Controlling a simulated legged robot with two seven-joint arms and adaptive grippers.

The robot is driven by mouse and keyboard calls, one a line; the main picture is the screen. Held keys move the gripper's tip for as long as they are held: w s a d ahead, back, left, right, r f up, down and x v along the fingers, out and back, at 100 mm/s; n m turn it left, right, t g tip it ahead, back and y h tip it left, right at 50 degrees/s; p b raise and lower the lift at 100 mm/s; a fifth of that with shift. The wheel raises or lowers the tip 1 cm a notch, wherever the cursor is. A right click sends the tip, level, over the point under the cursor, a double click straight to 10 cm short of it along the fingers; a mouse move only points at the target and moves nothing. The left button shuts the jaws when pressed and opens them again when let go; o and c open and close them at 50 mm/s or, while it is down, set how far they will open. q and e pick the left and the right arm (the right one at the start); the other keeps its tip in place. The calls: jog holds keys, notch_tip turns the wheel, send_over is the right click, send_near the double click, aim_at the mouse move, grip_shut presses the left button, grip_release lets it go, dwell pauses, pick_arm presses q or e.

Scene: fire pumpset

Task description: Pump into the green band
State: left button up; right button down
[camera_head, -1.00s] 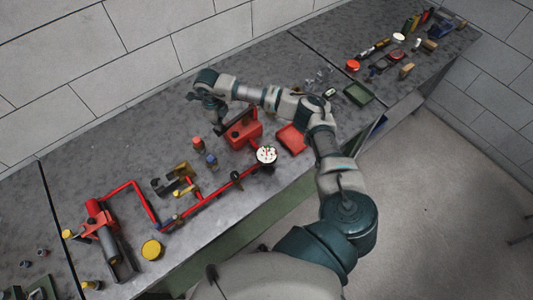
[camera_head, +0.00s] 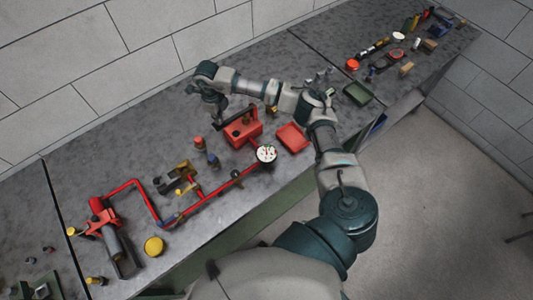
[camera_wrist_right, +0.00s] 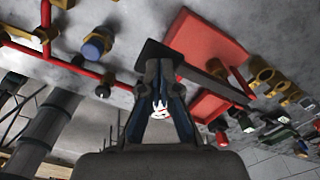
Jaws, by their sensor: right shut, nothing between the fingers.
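The red pump box (camera_head: 243,131) stands on the workbench, with a dark lever (camera_head: 238,114) across its top. A round white gauge (camera_head: 266,154) with red marks sits beside it on a red pipe; its needle and green band are too small to read. My right gripper (camera_head: 216,112) is beside the lever's left end, pointing down, shut and empty. In the right wrist view my right gripper's fingers (camera_wrist_right: 160,92) meet in front of a dark plate-like end of the lever (camera_wrist_right: 163,52); I cannot tell whether they touch. My left gripper is not in view.
Red piping (camera_head: 210,200) runs left to a red cylinder assembly (camera_head: 106,222). A red tray (camera_head: 292,137) lies right of the pump box, and a green tray (camera_head: 358,94) farther right. Small red and blue capped fittings stand left of the box. Bench is clear behind it.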

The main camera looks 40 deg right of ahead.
notch_tip(320, 180, up, 6)
jog(key=p, duration=0.3)
jog(key=shift+f, duration=0.1)
dwell(0.3)
jog(key=shift+f, duration=0.1)
